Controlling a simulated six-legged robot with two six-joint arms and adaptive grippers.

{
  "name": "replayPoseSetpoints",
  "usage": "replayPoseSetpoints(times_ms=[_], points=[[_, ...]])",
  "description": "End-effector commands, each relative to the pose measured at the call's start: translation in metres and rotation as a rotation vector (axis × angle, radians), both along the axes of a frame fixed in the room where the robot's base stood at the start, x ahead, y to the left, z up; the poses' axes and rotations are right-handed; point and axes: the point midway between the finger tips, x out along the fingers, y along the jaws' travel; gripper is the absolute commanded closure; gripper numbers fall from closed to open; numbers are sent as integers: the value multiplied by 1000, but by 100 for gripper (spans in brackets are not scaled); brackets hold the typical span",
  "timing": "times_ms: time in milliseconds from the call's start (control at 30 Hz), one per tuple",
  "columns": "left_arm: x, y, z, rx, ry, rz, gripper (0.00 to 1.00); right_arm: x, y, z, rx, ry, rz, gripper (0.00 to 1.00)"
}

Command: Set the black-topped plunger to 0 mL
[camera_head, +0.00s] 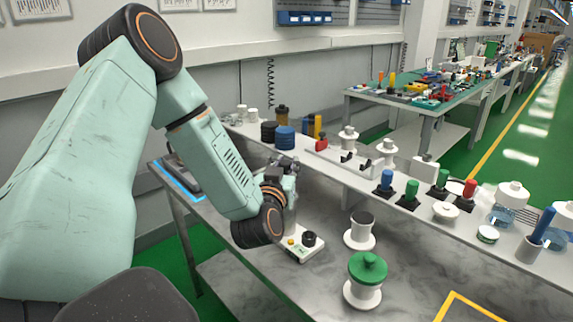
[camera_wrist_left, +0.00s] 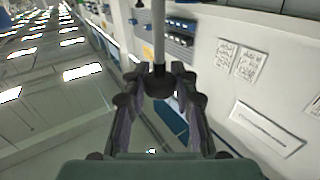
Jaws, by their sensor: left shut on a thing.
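In the left wrist view, a black knob (camera_wrist_left: 160,82) sits on the end of a thin grey rod (camera_wrist_left: 158,32); this looks like the black-topped plunger. My left gripper (camera_wrist_left: 159,86) has its two fingers closed on either side of the black knob. In the head view my left gripper (camera_head: 286,166) is at the back of the grey bench, behind my wrist. There the plunger cannot be made out clearly, and no volume scale can be read. My right gripper is in neither view.
A white box with a black knob (camera_head: 309,239) stands just below my wrist. Two white spool-like stands, one dark-topped (camera_head: 361,230) and one green-topped (camera_head: 366,278), stand to its right. A raised shelf (camera_head: 420,205) with jars and coloured plungers runs behind.

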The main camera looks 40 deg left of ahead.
Motion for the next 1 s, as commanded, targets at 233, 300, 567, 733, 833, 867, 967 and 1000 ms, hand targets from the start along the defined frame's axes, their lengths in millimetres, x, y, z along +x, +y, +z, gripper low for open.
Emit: replayPoseSetpoints(times_ms=[233, 300, 567, 733, 833, 867, 967, 1000], points=[[-1, 0, -44, 0, 11, 0, 100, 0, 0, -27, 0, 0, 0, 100], [-1, 0, -52, -1, 10, 1, 100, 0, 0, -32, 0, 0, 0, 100], [-1, 0, -58, -4, 10, 0, 100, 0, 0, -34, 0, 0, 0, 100], [-1, 0, -58, -4, 10, 1, 72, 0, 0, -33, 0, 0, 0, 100], [-1, 0, -57, -4, 9, 1, 64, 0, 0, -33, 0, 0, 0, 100], [-1, 0, -57, -4, 9, 1, 61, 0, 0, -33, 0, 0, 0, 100], [-1, 0, -57, -3, 7, 1, 53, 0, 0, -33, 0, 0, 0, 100], [-1, 0, -57, -3, 7, 1, 49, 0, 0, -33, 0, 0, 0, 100]])
